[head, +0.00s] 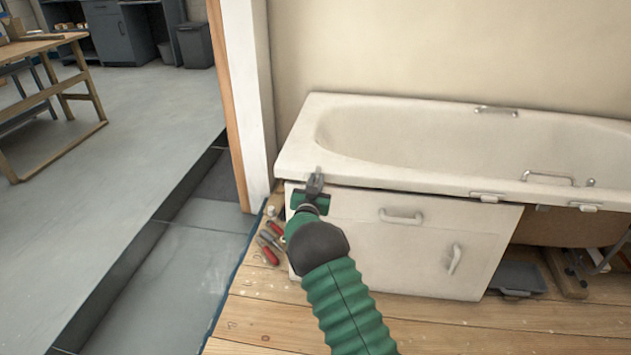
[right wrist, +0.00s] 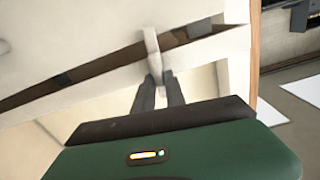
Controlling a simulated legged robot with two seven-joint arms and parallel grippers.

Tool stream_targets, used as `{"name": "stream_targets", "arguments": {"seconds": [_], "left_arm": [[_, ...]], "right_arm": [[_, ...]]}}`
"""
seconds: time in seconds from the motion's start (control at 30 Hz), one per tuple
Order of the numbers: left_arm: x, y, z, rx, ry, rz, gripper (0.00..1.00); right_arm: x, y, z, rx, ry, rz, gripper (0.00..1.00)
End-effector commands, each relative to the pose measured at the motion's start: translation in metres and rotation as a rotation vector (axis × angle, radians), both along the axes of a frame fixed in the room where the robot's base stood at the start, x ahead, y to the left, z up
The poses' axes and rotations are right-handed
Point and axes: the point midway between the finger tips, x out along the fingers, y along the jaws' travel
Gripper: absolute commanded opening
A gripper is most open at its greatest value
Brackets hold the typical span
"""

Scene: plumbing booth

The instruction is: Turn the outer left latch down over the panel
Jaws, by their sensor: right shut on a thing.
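The white panel (head: 365,245) stands upright under the left part of the white bath (head: 410,180), with two pale handles on its face. My right gripper (head: 316,180) is at the bath's front left corner, by the rim above the panel's upper left corner. In the right wrist view, its two dark fingers (right wrist: 159,88) are shut on the end of a pale narrow latch (right wrist: 152,48), the outer left one. This latch lies across a dark gap between two pale surfaces. In the head view the gripper mostly hides it. My left gripper is not in view.
Two more latches, a middle one (head: 487,197) and a right one (head: 585,207), sit along the bath's front rim. Red-handled tools (head: 270,245) lie on the wooden floor left of the panel. A grey tray (head: 518,278) lies right of it. A door post (head: 245,100) stands close at left.

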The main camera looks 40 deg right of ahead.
Motion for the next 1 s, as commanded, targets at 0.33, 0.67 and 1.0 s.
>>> {"name": "stream_targets", "arguments": {"seconds": [0.33, 0.67, 1.0], "left_arm": [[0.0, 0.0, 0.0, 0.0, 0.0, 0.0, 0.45], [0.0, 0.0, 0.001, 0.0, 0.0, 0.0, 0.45], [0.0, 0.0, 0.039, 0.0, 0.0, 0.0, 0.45]], "right_arm": [[0.0, 0.0, -0.001, 0.003, -0.002, -0.001, 0.3], [0.0, 0.0, 0.0, 0.003, -0.003, -0.001, 0.36], [-0.042, 0.05, 0.006, 0.005, 0.003, 0.003, 0.36]]}}
